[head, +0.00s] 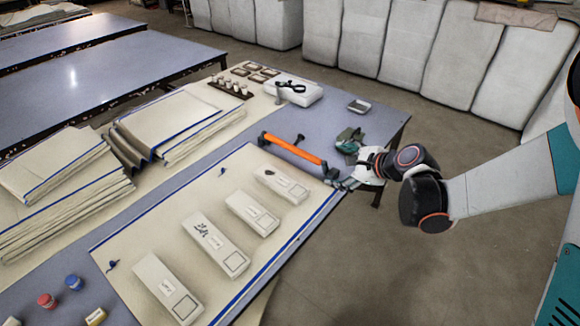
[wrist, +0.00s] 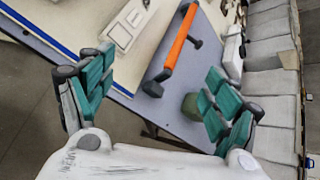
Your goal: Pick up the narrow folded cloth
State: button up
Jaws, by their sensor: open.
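Several narrow, cream, flat-folded pieces with small labels lie in a row on a cream sheet (head: 150,235): one at the back right (head: 281,185), one beside it (head: 252,213), one in the middle (head: 215,243) and one at the front (head: 167,288). I cannot tell which of them is the narrow folded cloth. One labelled piece also shows in the wrist view (wrist: 128,24). My gripper (head: 347,161) is at the table's right edge, apart from these pieces. Its teal fingers are spread wide and empty in the wrist view (wrist: 160,65).
An orange bar (head: 293,149) with dark ends lies between my gripper and the sheet's back edge. Stacks of cream cloth (head: 55,185) stand at the left. A white box (head: 299,92) and a small grey tray (head: 358,106) sit at the back. Red and blue jars (head: 47,300) stand front left.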

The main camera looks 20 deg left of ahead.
jog(key=w+a+f+m+y, duration=0.2)
jog(key=a+f+m, duration=0.25)
jog(key=f, duration=0.25)
jog(key=m+y, duration=0.1)
jog(key=m, duration=0.1)
send_near(281, 180)
jog(key=x, duration=0.2)
jog(key=b+x, duration=0.1)
jog(key=x, duration=0.1)
jog(key=shift+s+a+r+b, duration=0.15)
jog(key=shift+a+r+b, duration=0.05)
jog(key=shift+r+b, duration=0.1)
jog(key=shift+g+y, duration=0.3)
jog(key=w+a+f+b, duration=0.2)
jog(key=a, duration=0.1)
jog(key=shift+w+a+f+b, duration=0.15)
jog(key=shift+a+f+b, duration=0.1)
jog(key=shift+f+b, duration=0.1)
jog(key=shift+w+a, duration=0.1)
jog(key=shift+a, duration=0.1)
jog(key=c, duration=1.2)
